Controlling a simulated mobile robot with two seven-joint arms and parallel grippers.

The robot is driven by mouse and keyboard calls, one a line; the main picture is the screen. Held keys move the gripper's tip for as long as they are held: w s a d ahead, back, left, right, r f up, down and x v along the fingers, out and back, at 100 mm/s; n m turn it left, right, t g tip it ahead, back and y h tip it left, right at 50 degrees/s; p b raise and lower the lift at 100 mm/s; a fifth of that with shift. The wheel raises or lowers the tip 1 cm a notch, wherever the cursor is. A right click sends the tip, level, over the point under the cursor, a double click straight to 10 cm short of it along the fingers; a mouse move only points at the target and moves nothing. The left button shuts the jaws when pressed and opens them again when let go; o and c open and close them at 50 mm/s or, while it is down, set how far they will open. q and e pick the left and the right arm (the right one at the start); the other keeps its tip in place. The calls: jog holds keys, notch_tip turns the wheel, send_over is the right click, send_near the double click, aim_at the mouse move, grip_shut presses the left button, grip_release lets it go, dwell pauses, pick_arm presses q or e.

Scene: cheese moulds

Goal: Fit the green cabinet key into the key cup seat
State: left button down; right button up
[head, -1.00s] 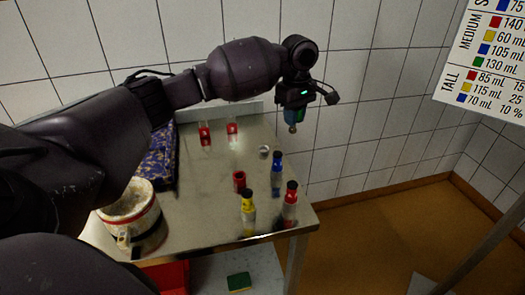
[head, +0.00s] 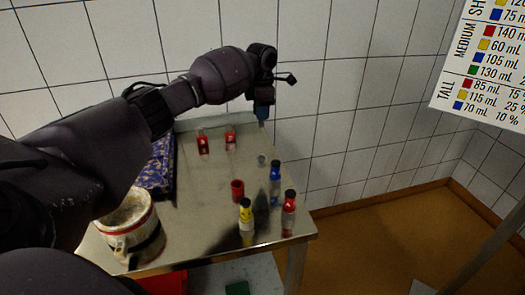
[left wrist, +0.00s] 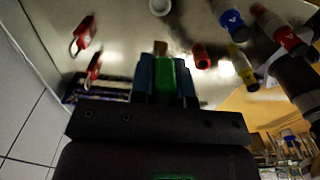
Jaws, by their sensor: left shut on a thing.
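My left gripper (head: 262,112) is above the back right part of the metal table, pointing down. In the left wrist view its two blue fingers (left wrist: 166,62) are shut on the green cabinet key (left wrist: 166,78), whose brass-coloured tip (left wrist: 160,47) sticks out past them. The key is too small to make out in the head view. A small round pale cup (head: 262,160), which looks like the key cup seat, stands on the table in front of the gripper and apart from it. It also shows at the top edge of the left wrist view (left wrist: 160,6). My right gripper is not in view.
A red cup (head: 237,190) and blue-, yellow- and red-marked bottles (head: 275,183) (head: 246,220) (head: 289,215) stand near the front right. A large mug (head: 130,230) is at the left.

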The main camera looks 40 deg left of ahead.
aim_at(262, 123)
pick_arm(q)
notch_tip(262, 123, down, 7)
jog(key=shift+r+b, duration=0.1)
jog(key=shift+b, duration=0.5)
notch_tip(262, 123, down, 7)
jog(key=shift+r+b, duration=0.15)
jog(key=shift+b, duration=0.6)
jog(key=shift+r, duration=0.15)
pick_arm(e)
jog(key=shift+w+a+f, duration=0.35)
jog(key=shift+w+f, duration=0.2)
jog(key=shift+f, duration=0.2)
pick_arm(q)
jog(key=c, duration=1.5)
grip_release()
jog(key=o, duration=0.4)
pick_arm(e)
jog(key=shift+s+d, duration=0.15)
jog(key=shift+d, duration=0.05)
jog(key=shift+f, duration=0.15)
